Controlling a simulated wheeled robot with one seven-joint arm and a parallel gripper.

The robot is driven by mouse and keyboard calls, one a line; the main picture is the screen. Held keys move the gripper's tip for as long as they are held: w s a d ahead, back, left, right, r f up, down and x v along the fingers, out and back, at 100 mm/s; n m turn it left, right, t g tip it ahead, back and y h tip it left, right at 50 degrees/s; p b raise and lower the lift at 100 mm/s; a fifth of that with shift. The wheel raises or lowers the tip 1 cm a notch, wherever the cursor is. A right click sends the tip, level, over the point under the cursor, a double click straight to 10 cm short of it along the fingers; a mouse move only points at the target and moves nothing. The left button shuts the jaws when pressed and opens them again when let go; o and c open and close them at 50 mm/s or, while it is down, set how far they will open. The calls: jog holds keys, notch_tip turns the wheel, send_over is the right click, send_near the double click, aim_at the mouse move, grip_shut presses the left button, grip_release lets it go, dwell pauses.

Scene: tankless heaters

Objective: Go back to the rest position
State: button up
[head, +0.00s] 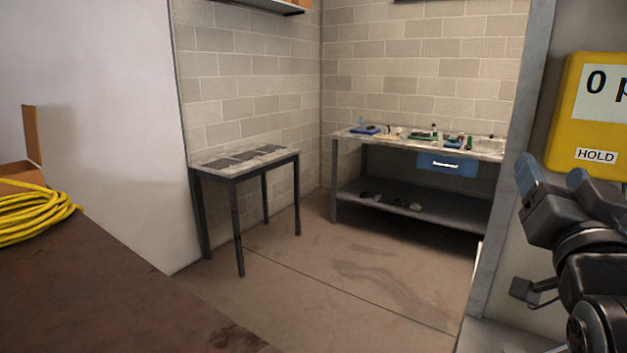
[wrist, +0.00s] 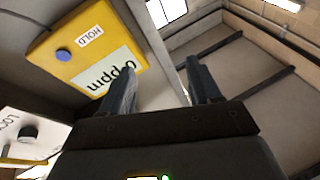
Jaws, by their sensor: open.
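My gripper (head: 553,177) is at the right edge of the head view, in front of a yellow box. In the wrist view my gripper (wrist: 160,85) has its two grey fingers apart, with nothing between them. The yellow box (head: 574,113) carries a "HOLD" label and a display reading "0 p", cut off by the frame edge. In the wrist view the yellow box (wrist: 58,62) shows a blue button and the reading "0 ppm", and it lies to the left of the fingers. I cannot tell whether a finger touches it.
A grey post (head: 515,150) stands left of my gripper. A workbench (head: 480,150) with small items and a blue drawer is at the back. A small table (head: 213,160) stands left of it. Yellow cable (head: 35,212) lies on a brown surface at left. The middle floor is clear.

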jog(key=s+a+f+n+g+y, duration=0.1)
jog(key=s+a+f+n+y, duration=0.15)
jog(key=s+f, duration=0.7)
jog(key=s+a+f+n+g+y, duration=0.15)
jog(key=s+f+n+y, duration=0.25)
jog(key=s+f, duration=0.55)
jog(key=s+a+f+g, duration=0.1)
jog(key=s+f, duration=0.3)
jog(key=s, duration=0.6)
jog(key=s+a+f+g, duration=0.2)
jog(key=s+a+f, duration=0.2)
jog(key=s, duration=0.6)
jog(key=shift+s+f+y, duration=0.15)
jog(key=shift+s+y, duration=0.1)
jog(key=shift+y, duration=0.2)
jog(key=shift+a, duration=0.1)
